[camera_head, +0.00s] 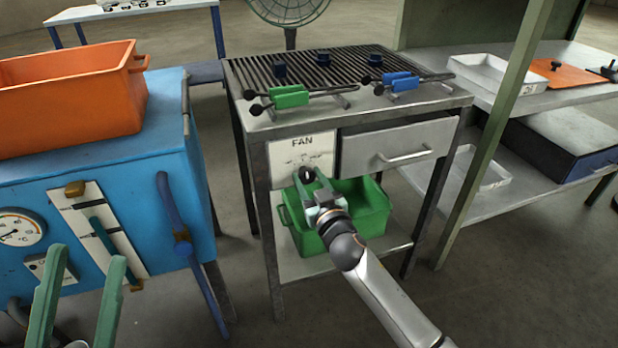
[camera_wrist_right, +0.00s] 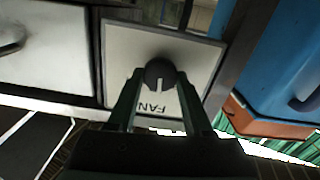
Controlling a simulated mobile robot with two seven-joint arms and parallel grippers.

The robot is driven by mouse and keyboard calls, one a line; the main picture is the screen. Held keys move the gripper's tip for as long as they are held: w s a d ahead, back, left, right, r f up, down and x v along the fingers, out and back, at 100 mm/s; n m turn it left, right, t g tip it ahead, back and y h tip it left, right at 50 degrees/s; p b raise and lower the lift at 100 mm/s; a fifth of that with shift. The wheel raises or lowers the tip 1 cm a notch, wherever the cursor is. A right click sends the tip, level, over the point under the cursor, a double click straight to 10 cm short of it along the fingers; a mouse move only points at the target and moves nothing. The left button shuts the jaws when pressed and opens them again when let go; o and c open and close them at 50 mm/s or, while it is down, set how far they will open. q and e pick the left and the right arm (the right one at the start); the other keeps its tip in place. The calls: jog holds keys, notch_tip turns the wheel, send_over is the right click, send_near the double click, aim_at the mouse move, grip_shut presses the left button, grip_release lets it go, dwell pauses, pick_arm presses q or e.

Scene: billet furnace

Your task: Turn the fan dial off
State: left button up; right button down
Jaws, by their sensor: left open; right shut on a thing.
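The fan dial (camera_head: 307,174) is a dark round knob on a white panel marked FAN (camera_head: 302,152), on the front of the grated table. In the right wrist view the dial (camera_wrist_right: 159,74) shows a light pointer line, and the FAN panel (camera_wrist_right: 190,60) appears upside down. My right gripper (camera_head: 308,180) is at the dial, its green fingers shut on either side of it. My left gripper (camera_head: 82,285) is open and empty at the lower left, in front of the blue furnace. The fan (camera_head: 287,10) stands behind the table, its top cut off.
The blue furnace (camera_head: 185,150) with an orange bin (camera_head: 70,95) stands at left. A green crate (camera_head: 370,205) sits on the shelf below the panel. Green-handled tongs (camera_head: 290,97) and blue-handled tongs (camera_head: 400,82) lie on the grate. A green post (camera_head: 492,140) rises at right.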

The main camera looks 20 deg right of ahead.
jog(key=n+p, duration=0.1)
jog(key=n, duration=0.3)
jog(key=shift+a+f+n+p, duration=0.1)
jog(key=shift+n+p, duration=0.3)
jog(key=shift+n, duration=1.6)
jog(key=shift+c, duration=1.5)
grip_release()
